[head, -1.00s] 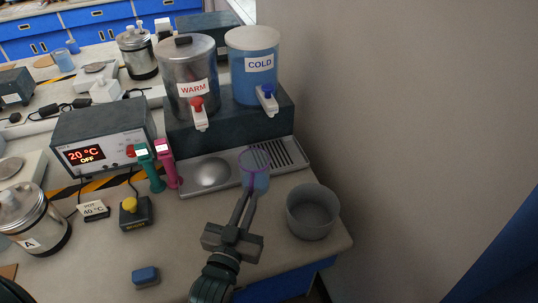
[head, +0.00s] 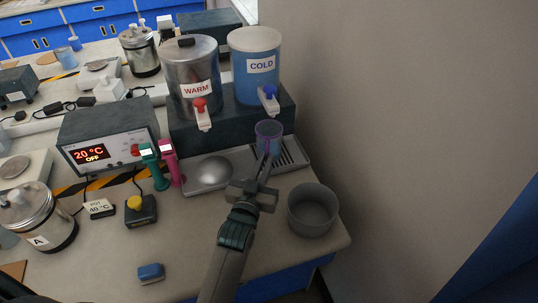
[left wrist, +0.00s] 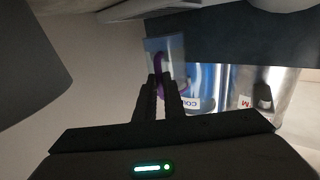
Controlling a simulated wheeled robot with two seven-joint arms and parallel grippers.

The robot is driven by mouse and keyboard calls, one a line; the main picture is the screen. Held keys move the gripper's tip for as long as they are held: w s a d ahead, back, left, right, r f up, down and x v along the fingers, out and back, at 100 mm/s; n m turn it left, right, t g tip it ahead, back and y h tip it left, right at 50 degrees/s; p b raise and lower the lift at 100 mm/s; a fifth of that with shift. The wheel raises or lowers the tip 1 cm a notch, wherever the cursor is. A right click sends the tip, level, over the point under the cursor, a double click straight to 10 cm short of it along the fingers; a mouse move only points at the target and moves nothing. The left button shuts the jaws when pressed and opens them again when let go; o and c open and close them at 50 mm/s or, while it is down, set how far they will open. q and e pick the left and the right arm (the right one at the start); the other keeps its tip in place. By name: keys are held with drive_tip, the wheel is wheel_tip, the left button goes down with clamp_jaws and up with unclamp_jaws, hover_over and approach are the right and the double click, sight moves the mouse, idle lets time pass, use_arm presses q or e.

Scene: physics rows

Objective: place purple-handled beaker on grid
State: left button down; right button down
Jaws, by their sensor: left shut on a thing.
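The clear bluish beaker (head: 268,130) with its purple handle is held by my left gripper (head: 264,162), below and close to the blue tap of the COLD tank. In the left wrist view the beaker (left wrist: 173,46) stands beyond my left gripper's fingertips (left wrist: 160,84), which are shut on the purple handle. The slotted grid (head: 292,152) is the right part of the metal drip tray. The beaker overlaps its left and back part in the head view. Whether the beaker's base touches the grid cannot be told. My right gripper is not in view.
The steel WARM tank (head: 192,80) and blue COLD tank (head: 254,75) stand on a dark block behind the tray. A grey tub (head: 312,212) sits at the right bench edge. Teal and pink handled items stand left of the tray. A wall closes the right side.

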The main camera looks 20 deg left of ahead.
use_arm(q)
drive_tip(key=w, duration=0.1)
drive_tip(key=w+p, duration=0.1)
drive_tip(key=w, duration=0.2)
drive_tip(key=shift+f, duration=0.7)
drive_tip(key=shift+f, duration=0.4)
drive_tip(key=shift+s+f, duration=0.15)
drive_tip(key=shift+f, duration=0.1)
